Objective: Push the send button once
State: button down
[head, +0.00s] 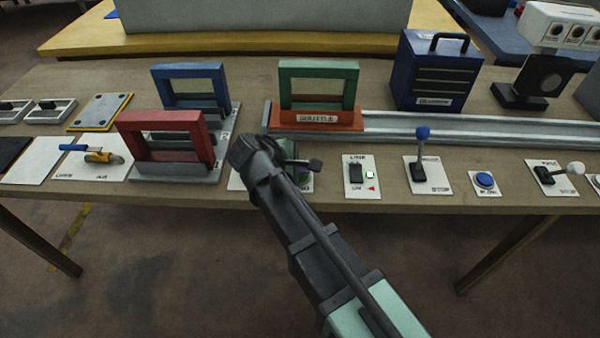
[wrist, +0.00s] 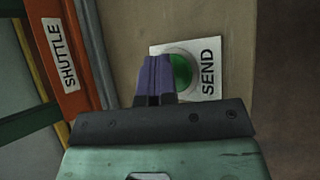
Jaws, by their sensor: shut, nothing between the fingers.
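The send button (wrist: 181,70) is a round green button on a white plate labelled SEND (wrist: 210,66), right of centre in the wrist view. My gripper (wrist: 155,60) has its purple fingers shut together with nothing between them. The fingers overlap the left part of the button in this view; I cannot tell whether they touch it. The fingertips are hidden there too.
The shuttle (head: 318,120), an orange base carrying a green frame, sits on a metal rail (head: 430,126) behind. A red frame (head: 165,142) stands to the left. A line switch plate (head: 360,177), a blue-knobbed lever (head: 421,150) and a blue button (head: 484,180) lie to the right.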

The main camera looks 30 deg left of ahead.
jog(key=shift+r, duration=0.1)
jog(key=shift+r+p, duration=0.75)
jog(key=shift+p, duration=0.1)
notch_tip(320, 180, up, 5)
jog(key=p, duration=0.5)
jog(key=shift+r, duration=0.1)
